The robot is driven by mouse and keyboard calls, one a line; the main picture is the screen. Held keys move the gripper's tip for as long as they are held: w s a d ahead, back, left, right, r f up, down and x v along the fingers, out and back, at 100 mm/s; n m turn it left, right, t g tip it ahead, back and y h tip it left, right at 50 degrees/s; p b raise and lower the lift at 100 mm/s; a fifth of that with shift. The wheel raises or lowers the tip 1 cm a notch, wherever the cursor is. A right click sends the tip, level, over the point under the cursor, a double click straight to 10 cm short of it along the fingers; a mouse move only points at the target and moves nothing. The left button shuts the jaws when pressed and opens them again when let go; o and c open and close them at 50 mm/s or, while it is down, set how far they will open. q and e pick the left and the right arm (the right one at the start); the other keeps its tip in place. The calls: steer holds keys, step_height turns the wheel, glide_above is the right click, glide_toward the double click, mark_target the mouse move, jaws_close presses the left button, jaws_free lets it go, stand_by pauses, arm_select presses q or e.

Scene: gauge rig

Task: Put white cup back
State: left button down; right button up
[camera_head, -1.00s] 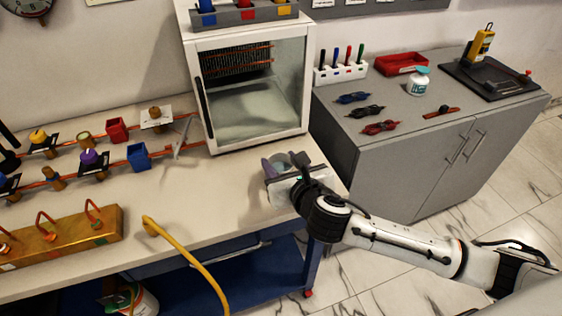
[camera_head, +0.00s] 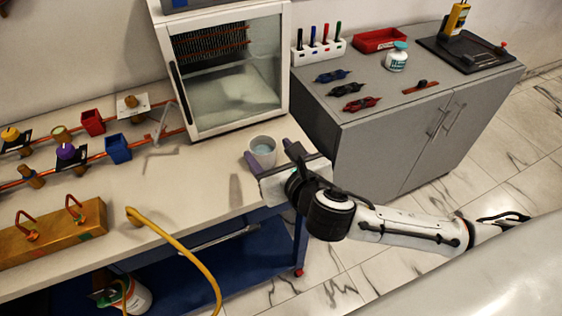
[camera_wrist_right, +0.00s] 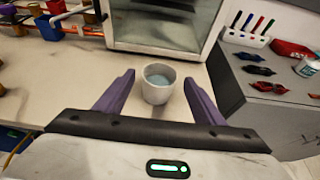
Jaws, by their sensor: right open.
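The white cup (camera_head: 263,150) stands upright on the bench near its right end, in front of the glass-fronted cabinet. It holds something pale blue. In the right wrist view the cup (camera_wrist_right: 158,84) sits between and a little beyond the two purple fingers of my right gripper (camera_wrist_right: 158,95). That gripper is open, with clear gaps on both sides of the cup. In the head view my right gripper (camera_head: 272,160) is at the cup's near side, its far finger partly hidden. My left gripper is not in view.
The glass-fronted cabinet (camera_head: 228,75) stands just behind the cup. A yellow hose (camera_head: 180,243) hangs over the bench front. The grey cabinet (camera_head: 400,130) stands right, across a gap.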

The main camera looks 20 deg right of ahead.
steer(key=v, duration=0.6)
steer(key=shift+s+r, duration=0.2)
steer(key=shift+s, duration=0.15)
steer(key=s+d+f+m+g, duration=0.3)
steer(key=s+f+m+g, duration=0.35)
steer(key=m, duration=1.05)
steer(key=s+d+f+m+g, duration=0.25)
steer(key=s+f+m, duration=0.45)
steer(key=s+m, duration=0.75)
steer(key=w+a+f+m+t+y, duration=0.1)
steer(key=w+a+f, duration=0.1)
steer(key=f, duration=0.4)
steer(key=w+a+f+m+t+y, duration=0.1)
steer(key=w+a+f+m+t, duration=0.1)
steer(key=f, duration=0.4)
steer(key=shift+w+a+f+t, duration=0.3)
steer(key=shift+w+a, duration=0.15)
steer(key=shift+w, duration=0.35)
